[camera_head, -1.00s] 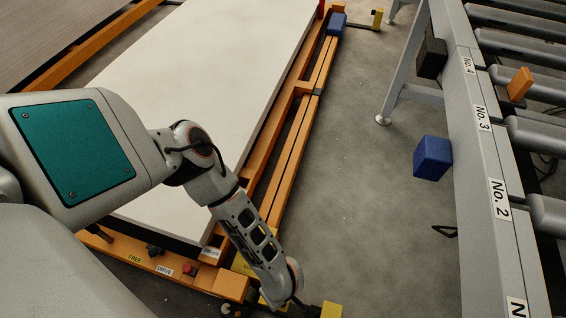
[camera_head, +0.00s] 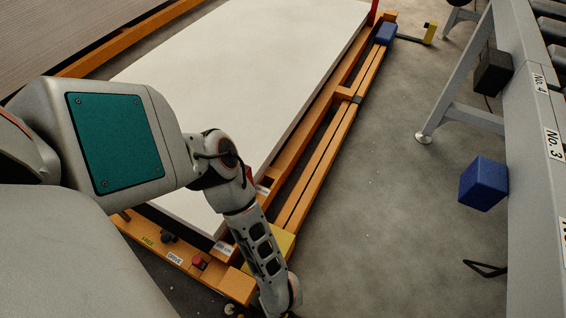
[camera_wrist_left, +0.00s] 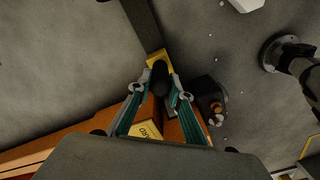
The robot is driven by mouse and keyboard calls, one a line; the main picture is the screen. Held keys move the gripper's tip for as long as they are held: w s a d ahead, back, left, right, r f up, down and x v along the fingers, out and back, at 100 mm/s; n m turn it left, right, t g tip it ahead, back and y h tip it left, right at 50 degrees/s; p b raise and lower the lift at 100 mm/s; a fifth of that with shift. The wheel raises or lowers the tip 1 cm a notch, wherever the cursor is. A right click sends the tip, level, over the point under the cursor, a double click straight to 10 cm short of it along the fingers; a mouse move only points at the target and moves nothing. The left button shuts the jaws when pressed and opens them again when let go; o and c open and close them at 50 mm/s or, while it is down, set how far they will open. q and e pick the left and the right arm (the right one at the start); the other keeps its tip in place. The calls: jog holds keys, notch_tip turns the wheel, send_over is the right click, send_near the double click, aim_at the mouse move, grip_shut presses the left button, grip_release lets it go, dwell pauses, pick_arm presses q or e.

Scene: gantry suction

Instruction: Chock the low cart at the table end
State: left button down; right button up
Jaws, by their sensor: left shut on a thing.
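The low cart (camera_head: 318,180) has an orange frame and carries a large pale slab (camera_head: 250,80). Its near end bears FREE and DRIVE labels and a red button (camera_head: 199,262). In the left wrist view my left gripper (camera_wrist_left: 160,82) is shut on the dark upright grip of a yellow chock (camera_wrist_left: 157,57), just off the orange frame. A dark caster-like part (camera_wrist_left: 208,98) is beside the fingers. Whether the chock touches a wheel cannot be told.
A grey roller conveyor (camera_head: 535,150) stands on the right, with a blue block (camera_head: 484,184) and a black block (camera_head: 493,73) at its side. Another blue block (camera_head: 386,34) is at the cart's far corner, near a yellow-ended bar (camera_head: 430,33). Floor between cart and conveyor is mostly clear.

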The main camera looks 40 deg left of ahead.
pick_arm(q)
jog(key=shift+f, duration=0.3)
dwell(0.4)
jog(key=c, duration=1.8)
grip_release()
jog(key=shift+o, duration=0.2)
notch_tip(320, 180, up, 12)
jog(key=shift+s, duration=0.1)
